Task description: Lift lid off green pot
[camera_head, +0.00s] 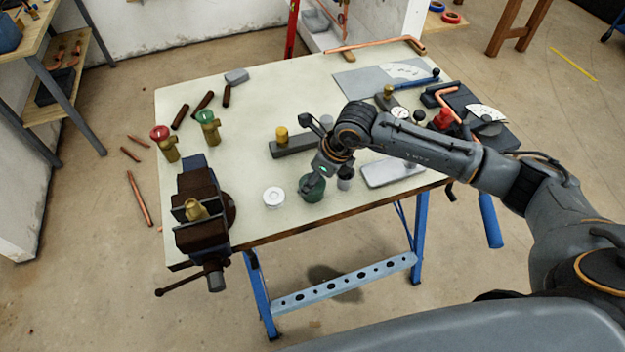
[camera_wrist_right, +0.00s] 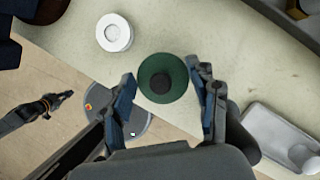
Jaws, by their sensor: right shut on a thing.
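The green pot (camera_head: 313,190) stands near the front edge of the pale workbench. In the right wrist view its round green top (camera_wrist_right: 150,88) shows with a dark round knob in the middle. My right gripper (camera_head: 314,180) reaches down over the pot from the right. Its fingers (camera_wrist_right: 165,84) stand either side of the green top, shut on it at the lid; the contact is partly hidden. I cannot tell whether the lid is apart from the pot. My left gripper (camera_wrist_right: 66,97) shows small over the floor in the right wrist view; its jaws are unclear.
A white tape roll (camera_head: 273,197) lies left of the pot. A vise (camera_head: 200,212) sits at the bench's left front corner.

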